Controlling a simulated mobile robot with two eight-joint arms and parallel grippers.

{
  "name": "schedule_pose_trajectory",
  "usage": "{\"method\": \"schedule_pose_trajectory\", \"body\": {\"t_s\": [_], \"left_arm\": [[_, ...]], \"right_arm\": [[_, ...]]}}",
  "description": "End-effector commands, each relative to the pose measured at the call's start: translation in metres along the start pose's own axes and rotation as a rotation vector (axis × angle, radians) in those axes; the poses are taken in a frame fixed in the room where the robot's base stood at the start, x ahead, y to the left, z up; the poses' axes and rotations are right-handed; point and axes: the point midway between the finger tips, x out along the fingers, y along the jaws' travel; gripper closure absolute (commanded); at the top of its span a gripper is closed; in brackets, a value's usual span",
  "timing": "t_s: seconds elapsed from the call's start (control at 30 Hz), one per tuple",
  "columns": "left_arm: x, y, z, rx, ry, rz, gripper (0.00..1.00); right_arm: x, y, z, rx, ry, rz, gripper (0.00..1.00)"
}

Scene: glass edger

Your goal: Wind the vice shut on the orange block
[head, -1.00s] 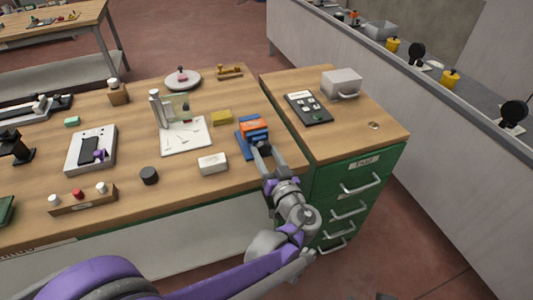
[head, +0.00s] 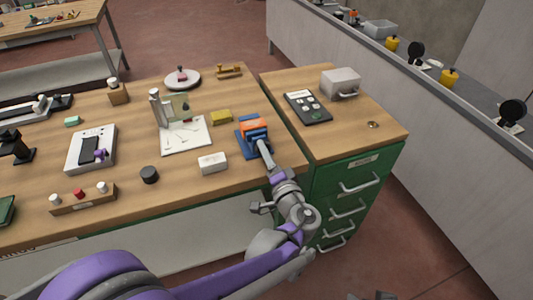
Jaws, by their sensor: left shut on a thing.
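The blue vice (head: 243,146) stands on the right end of the wooden bench. The orange block (head: 254,125) sits at its top, between the jaws as far as I can see. My left gripper (head: 265,150) is at the vice's near side, shut on what seems to be the vice's handle. The handle is mostly hidden by the fingers, and the gap between the jaws and block is too small to judge.
A white block (head: 213,163) and a yellow block (head: 222,117) lie left of the vice. A green drawer cabinet (head: 350,190) stands right of the bench, with a dark tray (head: 307,107) and a grey box (head: 341,83) on top.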

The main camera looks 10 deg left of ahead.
Motion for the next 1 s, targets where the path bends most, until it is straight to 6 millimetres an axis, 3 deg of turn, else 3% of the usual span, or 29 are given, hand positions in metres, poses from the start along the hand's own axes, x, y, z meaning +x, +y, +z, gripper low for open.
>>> {"method": "schedule_pose_trajectory", "body": {"t_s": [1.0], "left_arm": [[-0.0003, 0.0017, 0.0009, 0.962, 0.001, 0.001, 1.00]], "right_arm": [[0.0036, 0.0000, 0.0020, 0.000, -0.001, 0.000, 0.14]]}}
